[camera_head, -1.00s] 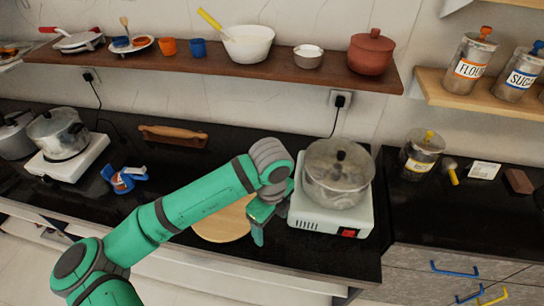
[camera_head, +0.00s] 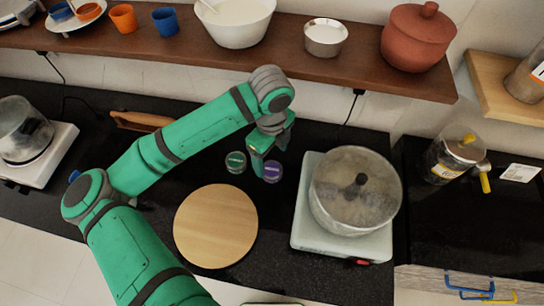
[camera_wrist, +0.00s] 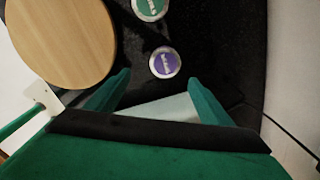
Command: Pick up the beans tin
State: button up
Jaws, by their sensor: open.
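Two small tins stand on the dark counter, one with a green lid (camera_head: 236,162) and one with a purple lid (camera_head: 272,171). The lettering is too small to tell which is the beans tin. In the wrist view the purple-lidded tin (camera_wrist: 165,62) lies just beyond the fingertips, and the green-lidded tin (camera_wrist: 150,8) is farther off, cut by the top edge. My gripper (camera_head: 270,153) is above and beside the purple-lidded tin. Its two fingers (camera_wrist: 158,88) are spread with no object held between them.
A round wooden board (camera_head: 216,226) lies in front of the tins. A lidded pot (camera_head: 357,190) on a white hot plate (camera_head: 311,232) stands close on the right. A shelf (camera_head: 290,58) with bowls and cups runs above the back of the counter.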

aim_at(272, 170)
jog(key=shift+w+f, duration=0.2)
jog(key=shift+w, duration=0.3)
jog(key=shift+d+f, duration=0.15)
jog(key=shift+f, duration=5.05)
jog(key=c, duration=1.3)
